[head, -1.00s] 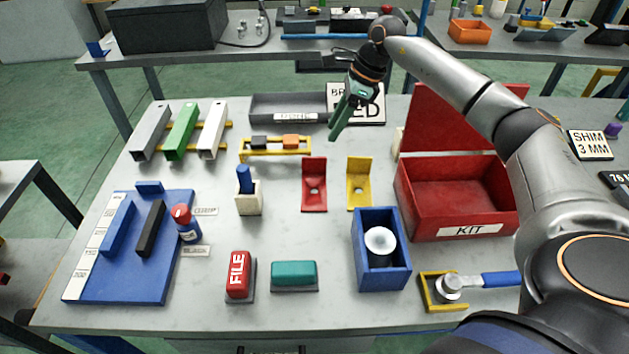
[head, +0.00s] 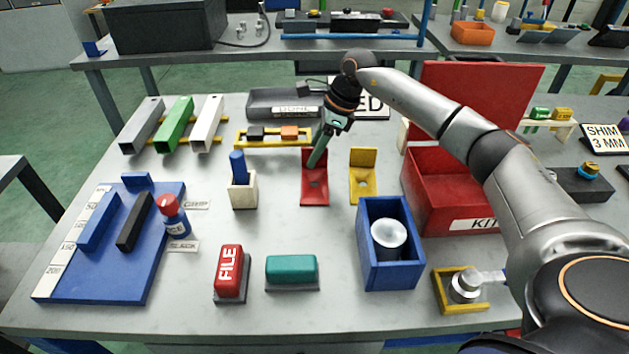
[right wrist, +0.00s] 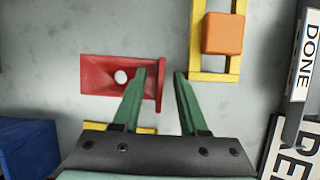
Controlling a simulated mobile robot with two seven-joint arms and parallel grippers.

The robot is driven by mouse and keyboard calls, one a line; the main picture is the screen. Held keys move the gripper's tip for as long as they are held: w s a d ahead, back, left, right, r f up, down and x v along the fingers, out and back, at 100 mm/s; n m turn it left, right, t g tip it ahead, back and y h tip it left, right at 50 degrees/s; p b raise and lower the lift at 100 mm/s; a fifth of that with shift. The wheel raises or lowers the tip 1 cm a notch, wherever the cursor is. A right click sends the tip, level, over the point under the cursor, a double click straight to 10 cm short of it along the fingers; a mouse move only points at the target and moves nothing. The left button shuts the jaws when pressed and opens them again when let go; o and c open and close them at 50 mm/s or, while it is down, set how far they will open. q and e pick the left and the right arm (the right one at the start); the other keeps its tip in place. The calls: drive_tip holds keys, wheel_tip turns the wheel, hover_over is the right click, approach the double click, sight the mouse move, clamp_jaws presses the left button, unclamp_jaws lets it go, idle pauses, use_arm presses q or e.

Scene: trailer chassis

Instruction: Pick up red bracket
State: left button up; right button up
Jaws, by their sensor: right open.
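The red bracket (head: 314,189) is an L-shaped piece with a hole in its flat base. It stands on the grey table, its upright plate toward the back. In the right wrist view the red bracket (right wrist: 105,76) lies ahead of the fingers, its upright plate between the line of the two fingertips. My right gripper (head: 316,163) is over the bracket's upright plate in the head view, and its green fingers (right wrist: 162,75) are open. Whether the fingers reach down past the plate's top edge is hard to tell. My left gripper is out of view.
A yellow bracket (head: 362,185) stands close on the right. A yellow rack with an orange block (head: 290,133) is just behind. A blue box (head: 378,270), a red KIT box (head: 440,205) and a white block with a blue peg (head: 243,194) stand around.

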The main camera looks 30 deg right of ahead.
drive_tip(key=shift+r, duration=0.1)
clamp_jaws()
idle(1.2)
